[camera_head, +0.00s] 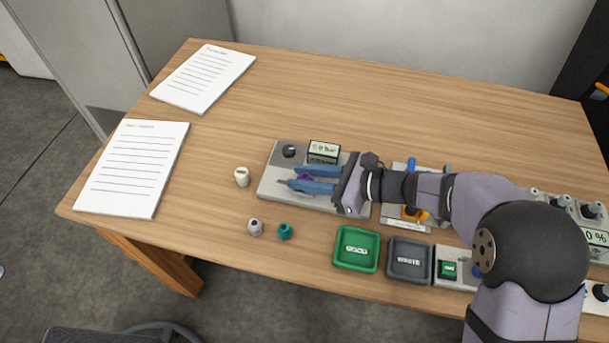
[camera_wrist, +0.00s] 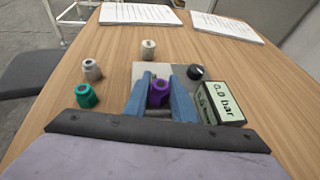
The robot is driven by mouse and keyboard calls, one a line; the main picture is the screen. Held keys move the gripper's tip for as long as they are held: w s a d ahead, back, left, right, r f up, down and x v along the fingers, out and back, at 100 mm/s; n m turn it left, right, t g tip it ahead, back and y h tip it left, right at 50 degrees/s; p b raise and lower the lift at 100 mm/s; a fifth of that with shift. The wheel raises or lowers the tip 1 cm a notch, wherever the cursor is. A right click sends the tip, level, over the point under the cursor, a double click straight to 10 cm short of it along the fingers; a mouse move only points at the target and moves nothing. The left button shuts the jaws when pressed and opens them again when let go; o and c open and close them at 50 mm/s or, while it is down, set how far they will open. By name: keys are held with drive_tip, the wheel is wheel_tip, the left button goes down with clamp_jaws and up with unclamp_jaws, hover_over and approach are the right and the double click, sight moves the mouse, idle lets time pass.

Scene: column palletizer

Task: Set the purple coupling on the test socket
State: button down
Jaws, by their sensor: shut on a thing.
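The purple coupling (camera_wrist: 158,92) sits between the two blue fingers of my gripper (camera_wrist: 160,80), which is shut on it. In the head view only a bit of the purple coupling (camera_head: 304,177) shows between the fingers of my gripper (camera_head: 291,176). The coupling is over the grey test unit (camera_head: 269,187), whose plate also shows in the wrist view (camera_wrist: 143,67). The test socket itself is hidden by the gripper and coupling. I cannot tell whether the coupling touches it. The unit has a black knob (camera_head: 289,151) and a display (camera_head: 323,152) reading 0.0 bar.
A cream coupling (camera_head: 242,176), a grey one (camera_head: 255,227) and a teal one (camera_head: 285,231) stand left of and in front of the unit. A green tray (camera_head: 338,260) and a dark grey tray (camera_head: 408,278) lie in front.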

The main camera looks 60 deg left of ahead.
drive_tip(key=shift+r+p, duration=0.5)
drive_tip(key=shift+r, duration=0.25)
drive_tip(key=shift+f+b, duration=0.75)
drive_tip(key=shift+f, duration=0.15)
idle(0.9)
drive_tip(key=c, duration=1.8)
unclamp_jaws()
drive_tip(key=shift+o, duration=0.2)
drive_tip(key=shift+r, duration=0.1)
drive_tip(key=shift+p+v, duration=1.85)
drive_tip(key=shift+v, duration=2.5)
drive_tip(key=shift+p+v, duration=0.45)
drive_tip(key=shift+v, duration=0.7)
